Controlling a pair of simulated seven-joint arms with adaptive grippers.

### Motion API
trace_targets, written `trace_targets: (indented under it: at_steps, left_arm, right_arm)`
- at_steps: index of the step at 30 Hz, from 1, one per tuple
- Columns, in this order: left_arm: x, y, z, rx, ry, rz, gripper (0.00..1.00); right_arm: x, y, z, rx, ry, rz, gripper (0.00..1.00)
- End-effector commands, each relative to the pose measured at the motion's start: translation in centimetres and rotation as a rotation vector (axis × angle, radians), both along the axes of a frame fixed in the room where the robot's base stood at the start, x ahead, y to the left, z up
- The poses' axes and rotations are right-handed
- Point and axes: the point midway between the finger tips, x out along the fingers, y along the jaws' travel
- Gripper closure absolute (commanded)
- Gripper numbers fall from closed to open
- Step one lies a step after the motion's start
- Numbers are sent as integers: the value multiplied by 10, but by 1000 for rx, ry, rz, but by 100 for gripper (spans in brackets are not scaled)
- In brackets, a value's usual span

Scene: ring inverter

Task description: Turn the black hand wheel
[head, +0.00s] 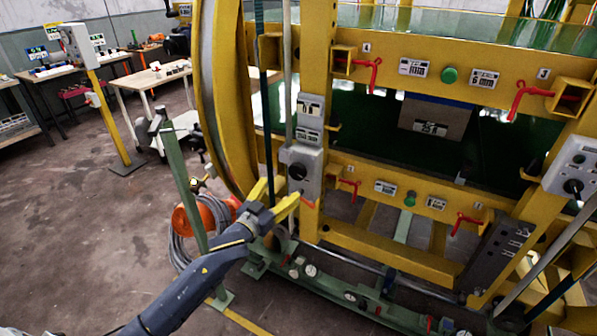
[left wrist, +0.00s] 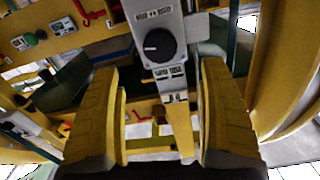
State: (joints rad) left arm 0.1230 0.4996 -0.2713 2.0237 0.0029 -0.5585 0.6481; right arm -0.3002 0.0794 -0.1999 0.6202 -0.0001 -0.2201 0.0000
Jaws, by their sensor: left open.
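A black hand wheel (head: 298,171), a round knob, sits on the front of a grey control box (head: 311,150) on the yellow frame's left post. In the left wrist view the wheel (left wrist: 159,45) is plain, with a white mark on its face, just beyond the fingertips and between them. My left gripper (head: 280,191) has yellow fingers and is open and empty. It is just below and left of the wheel in the head view, apart from it as far as I can tell. A second black knob (head: 573,187) is on the right control box. My right gripper is not in view.
The yellow ring frame (head: 222,95) stands left of the post. Red clamp handles (head: 374,75) stick out from the yellow crossbars. An orange reel (head: 195,217) with hose is on the floor behind my left arm. Open floor (head: 70,230) lies to the left.

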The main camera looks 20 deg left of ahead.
Motion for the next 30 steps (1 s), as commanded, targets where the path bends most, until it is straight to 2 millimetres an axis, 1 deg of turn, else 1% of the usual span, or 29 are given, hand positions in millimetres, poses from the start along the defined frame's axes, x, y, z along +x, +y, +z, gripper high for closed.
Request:
trace_targets:
  at_steps: [1,3,15,22,30]
  left_arm:
    - [10,-1,1,1,-2,1,22]
    - [22,-4,1,0,-2,1,22]
    - [87,-15,0,1,0,1,22]
    - [111,-19,0,0,0,0,22]
    - [121,-20,0,0,0,0,22]
  right_arm:
    - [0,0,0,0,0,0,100]
    - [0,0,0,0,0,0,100]
    - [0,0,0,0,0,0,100]
    - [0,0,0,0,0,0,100]
    - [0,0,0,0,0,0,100]
